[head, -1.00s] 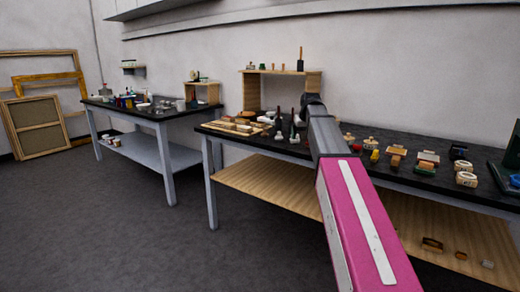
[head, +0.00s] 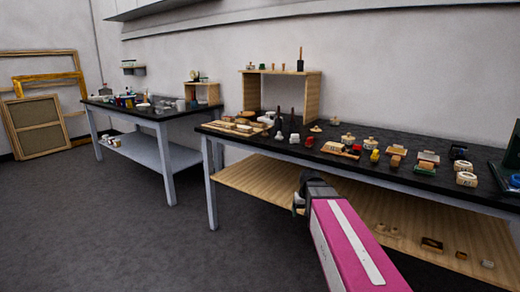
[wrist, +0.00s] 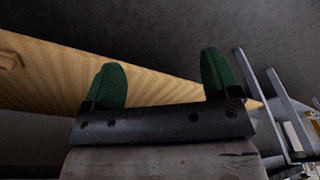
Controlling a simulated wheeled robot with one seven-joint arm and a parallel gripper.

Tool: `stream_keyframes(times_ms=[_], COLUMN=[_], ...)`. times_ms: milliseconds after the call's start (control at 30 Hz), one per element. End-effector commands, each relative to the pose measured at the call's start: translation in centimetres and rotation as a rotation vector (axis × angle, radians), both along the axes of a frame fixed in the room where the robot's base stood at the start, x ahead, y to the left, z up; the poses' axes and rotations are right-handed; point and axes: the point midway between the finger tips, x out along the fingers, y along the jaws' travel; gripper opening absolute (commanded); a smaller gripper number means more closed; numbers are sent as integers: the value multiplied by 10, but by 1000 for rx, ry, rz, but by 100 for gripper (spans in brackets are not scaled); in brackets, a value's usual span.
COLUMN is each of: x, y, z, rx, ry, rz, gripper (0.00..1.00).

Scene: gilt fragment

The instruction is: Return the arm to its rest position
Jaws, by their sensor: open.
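My arm, with its pink and white link, reaches in from the bottom of the head view. My gripper (head: 300,200) is at its far end, in front of the near workbench and lower than its black top (head: 400,155). In the wrist view my gripper (wrist: 163,85) shows two green fingers spread wide apart, with nothing between them. The wooden lower shelf (wrist: 60,75) of the bench lies beyond the fingers in that view.
The near bench holds several small pots, blocks and tools, and a wooden shelf unit (head: 312,100). A second bench (head: 150,112) stands farther left. Wooden frames (head: 40,125) lean at the far left wall. The grey floor (head: 120,230) at left is clear.

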Motion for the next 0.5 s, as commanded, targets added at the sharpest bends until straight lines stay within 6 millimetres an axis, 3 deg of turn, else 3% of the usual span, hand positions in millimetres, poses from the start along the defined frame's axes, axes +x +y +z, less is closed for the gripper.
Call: stream_keyframes(times_ms=[33,200,400,500], x=[-24,-79,-127,-139], y=[0,1,1,1], z=[-17,-63,-96,-104], rx=[-2,-9,-18,-20], ry=[21,74,118,129], rz=[-6,-25,-40,-45], gripper=[82,82,82,82])
